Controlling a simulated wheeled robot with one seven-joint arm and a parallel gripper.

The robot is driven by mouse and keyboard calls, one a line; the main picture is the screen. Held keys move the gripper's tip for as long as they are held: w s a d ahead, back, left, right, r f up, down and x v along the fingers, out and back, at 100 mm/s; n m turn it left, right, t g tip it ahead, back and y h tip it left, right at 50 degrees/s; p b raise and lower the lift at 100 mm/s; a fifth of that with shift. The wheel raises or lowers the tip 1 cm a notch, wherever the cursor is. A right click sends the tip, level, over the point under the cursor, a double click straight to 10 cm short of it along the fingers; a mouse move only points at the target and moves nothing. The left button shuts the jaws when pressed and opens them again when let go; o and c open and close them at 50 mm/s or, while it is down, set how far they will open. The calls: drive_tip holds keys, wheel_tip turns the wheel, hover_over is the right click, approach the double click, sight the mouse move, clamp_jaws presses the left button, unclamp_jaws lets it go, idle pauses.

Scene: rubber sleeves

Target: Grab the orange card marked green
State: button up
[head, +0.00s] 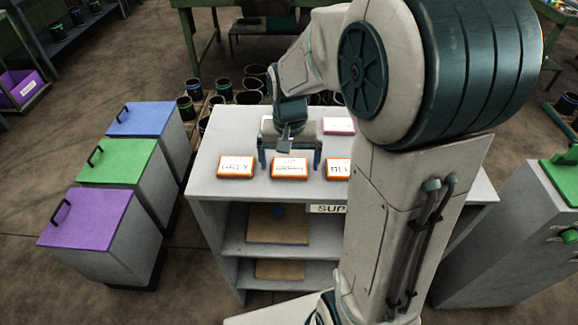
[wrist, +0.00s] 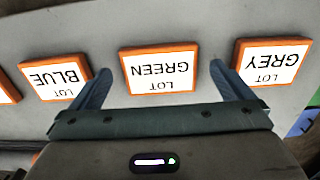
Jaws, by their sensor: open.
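The orange-framed card marked GREEN (wrist: 160,72) lies flat on the grey table top, upside down in the wrist view, between my fingers' tips in the picture. In the head view it is the middle orange card (head: 289,171), its label partly covered by my gripper. My gripper (head: 290,157) is open and empty above it, with the fingers (wrist: 160,82) spread to either side. I cannot tell the exact height above the card.
An orange GREY card (head: 235,167) and an orange BLUE card (head: 338,168) lie on either side. A pink card (head: 338,126) lies farther back. Purple, green and blue lidded bins (head: 104,217) stand left of the table (head: 210,190).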

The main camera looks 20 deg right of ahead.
drive_tip(key=shift+f, duration=0.6)
drive_tip(key=c, duration=1)
drive_tip(key=shift+r, duration=0.1)
